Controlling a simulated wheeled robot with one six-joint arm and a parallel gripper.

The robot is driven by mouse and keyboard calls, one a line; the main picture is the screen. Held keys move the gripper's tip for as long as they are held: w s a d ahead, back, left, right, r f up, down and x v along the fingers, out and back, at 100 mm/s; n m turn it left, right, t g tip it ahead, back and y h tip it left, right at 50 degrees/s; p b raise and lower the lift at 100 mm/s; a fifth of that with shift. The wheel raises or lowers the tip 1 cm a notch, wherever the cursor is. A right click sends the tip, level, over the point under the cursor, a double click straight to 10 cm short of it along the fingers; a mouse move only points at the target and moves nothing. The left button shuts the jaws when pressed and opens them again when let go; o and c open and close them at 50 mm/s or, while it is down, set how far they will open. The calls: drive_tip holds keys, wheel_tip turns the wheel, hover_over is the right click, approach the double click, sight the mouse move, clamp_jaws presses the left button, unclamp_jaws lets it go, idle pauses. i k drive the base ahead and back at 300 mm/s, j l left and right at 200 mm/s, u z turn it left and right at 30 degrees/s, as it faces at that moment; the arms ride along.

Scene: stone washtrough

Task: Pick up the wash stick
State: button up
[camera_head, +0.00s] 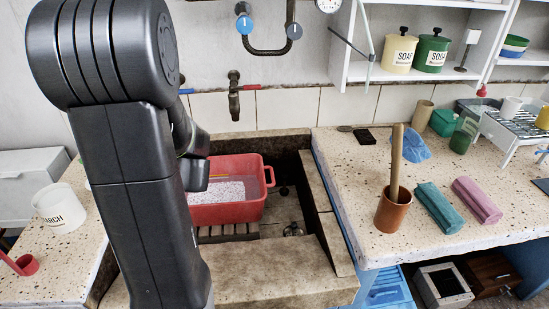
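A plain wooden stick (396,158), which looks like the wash stick, stands nearly upright in a brown cylindrical pot (393,212). The pot is on the speckled counter right of the stone trough. The stick's lower end is hidden inside the pot. My arm rises large at the left, over the trough's left side, well apart from the stick. Its far links point away behind the upper arm, and my gripper's fingers do not show.
A red basin (229,196) with pale contents sits in the stone trough (270,270). Teal (440,208) and pink (477,200) rolls lie right of the pot; a blue cloth (408,147) lies behind it. Taps and a shelf with canisters are above. The counter's front left is clear.

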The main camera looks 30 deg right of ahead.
sight(397, 129)
drive_tip(key=l+z, duration=0.15)
drive_tip(key=z, duration=2.6)
